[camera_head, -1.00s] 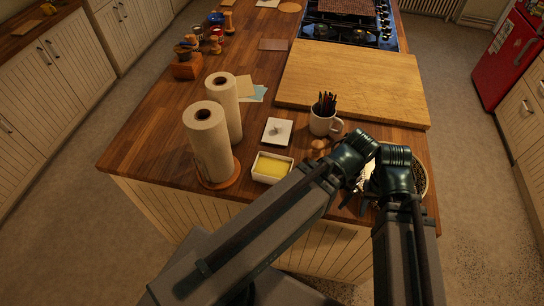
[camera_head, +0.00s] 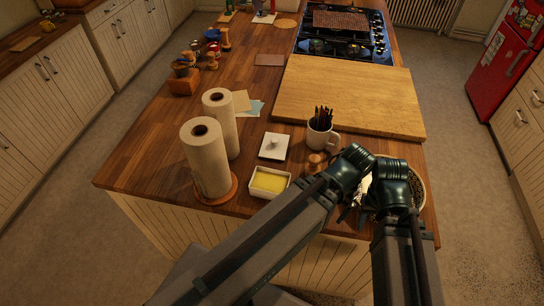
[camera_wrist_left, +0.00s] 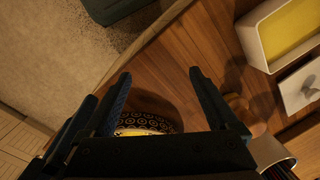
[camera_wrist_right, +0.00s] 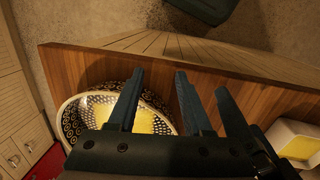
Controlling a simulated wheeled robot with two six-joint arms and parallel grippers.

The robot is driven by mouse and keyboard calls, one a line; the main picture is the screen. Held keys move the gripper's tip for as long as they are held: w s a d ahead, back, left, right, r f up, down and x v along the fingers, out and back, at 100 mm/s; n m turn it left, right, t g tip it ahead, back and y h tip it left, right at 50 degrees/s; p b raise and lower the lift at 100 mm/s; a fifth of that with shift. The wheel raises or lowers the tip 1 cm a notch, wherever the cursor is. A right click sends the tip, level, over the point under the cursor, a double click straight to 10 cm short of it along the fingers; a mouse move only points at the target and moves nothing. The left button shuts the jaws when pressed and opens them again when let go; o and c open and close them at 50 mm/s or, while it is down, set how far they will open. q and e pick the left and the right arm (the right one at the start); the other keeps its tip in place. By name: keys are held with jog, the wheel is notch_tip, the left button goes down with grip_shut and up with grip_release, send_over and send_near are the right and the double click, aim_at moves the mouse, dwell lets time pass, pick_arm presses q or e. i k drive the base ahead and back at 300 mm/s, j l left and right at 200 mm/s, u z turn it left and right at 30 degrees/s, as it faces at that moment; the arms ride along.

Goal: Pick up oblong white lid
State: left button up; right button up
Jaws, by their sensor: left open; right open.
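The white lid (camera_head: 275,146) with a small knob lies flat on the wooden counter. It also shows at the right edge of the left wrist view (camera_wrist_left: 299,88). The white dish (camera_head: 256,190) with a yellow block stands in front of it. My left gripper (camera_wrist_left: 158,73) is open and empty, over the counter's front edge near a patterned bowl. My right gripper (camera_wrist_right: 160,74) is open and empty beside that bowl. Both grippers are close together, to the right of the lid and apart from it. In the head view my arms mostly hide both grippers.
Two paper towel rolls (camera_head: 207,160) stand left of the lid. A white mug with pencils (camera_head: 320,136) stands right of it. A cutting board (camera_head: 350,95) lies behind. The patterned bowl (camera_head: 420,186) sits at the front right corner. Bare counter lies between lid and rolls.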

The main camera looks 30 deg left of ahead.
aim_at(274, 145)
jog(key=j+z, duration=0.1)
jog(key=z, duration=0.3)
jog(key=j+z, duration=0.15)
jog(key=z, duration=0.25)
jog(key=k+j+z, duration=0.75)
jog(key=k+j, duration=0.35)
jog(key=k+j+z, duration=0.15)
jog(key=k+j, duration=0.2)
jog(key=k, duration=0.25)
jog(key=k+j, duration=0.25)
jog(key=k, duration=0.25)
jog(key=k+j+z, duration=0.1)
jog(key=k+j, duration=0.2)
jog(key=k, duration=0.15)
